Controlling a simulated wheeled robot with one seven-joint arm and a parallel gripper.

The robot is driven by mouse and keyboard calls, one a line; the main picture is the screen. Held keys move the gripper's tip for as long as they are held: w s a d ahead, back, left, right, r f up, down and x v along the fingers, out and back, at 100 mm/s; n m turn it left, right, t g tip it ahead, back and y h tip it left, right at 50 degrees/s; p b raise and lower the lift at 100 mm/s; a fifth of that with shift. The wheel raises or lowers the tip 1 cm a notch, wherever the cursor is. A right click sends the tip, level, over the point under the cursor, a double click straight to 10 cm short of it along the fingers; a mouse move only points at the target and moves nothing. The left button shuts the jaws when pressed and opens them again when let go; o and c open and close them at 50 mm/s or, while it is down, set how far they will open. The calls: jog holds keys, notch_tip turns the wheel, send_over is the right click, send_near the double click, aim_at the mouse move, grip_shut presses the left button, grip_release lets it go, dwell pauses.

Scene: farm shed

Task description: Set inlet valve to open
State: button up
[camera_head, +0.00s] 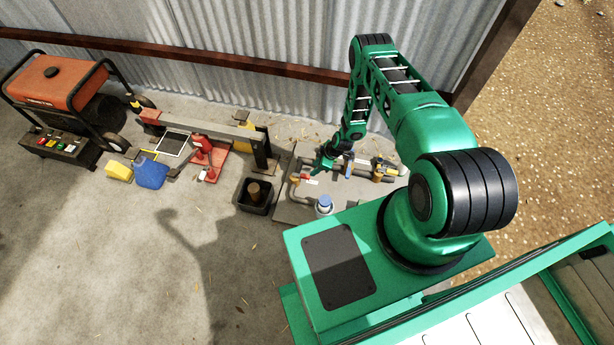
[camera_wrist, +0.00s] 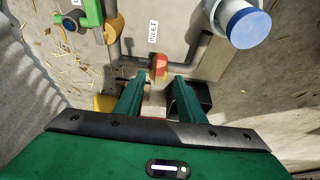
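The inlet valve has a small red-orange handle (camera_wrist: 158,66) on a grey pipe, beside a white "INLET" label (camera_wrist: 153,31) in the wrist view. In the head view a red handle (camera_head: 305,177) shows at the near left of the pipe board. My gripper (camera_wrist: 160,80) is open, its two green fingers apart with nothing clamped between them. The red-orange handle shows between and just beyond the fingertips; I cannot tell whether they touch it. In the head view my gripper (camera_head: 324,163) is low over the board's left part, close to the red handle.
A blue-capped cylinder (camera_wrist: 248,28) stands near the valve. A yellow fitting (camera_head: 385,172) sits at the board's right. A black tub (camera_head: 253,206) stands left of the board. A blue can (camera_head: 150,172) and orange generator (camera_head: 52,82) are farther left; the near floor is clear.

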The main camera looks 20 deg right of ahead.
aim_at(307, 176)
jog(key=x, duration=0.9)
grip_shut()
jog(key=shift+a, duration=0.2)
jog(key=shift+d, duration=0.2)
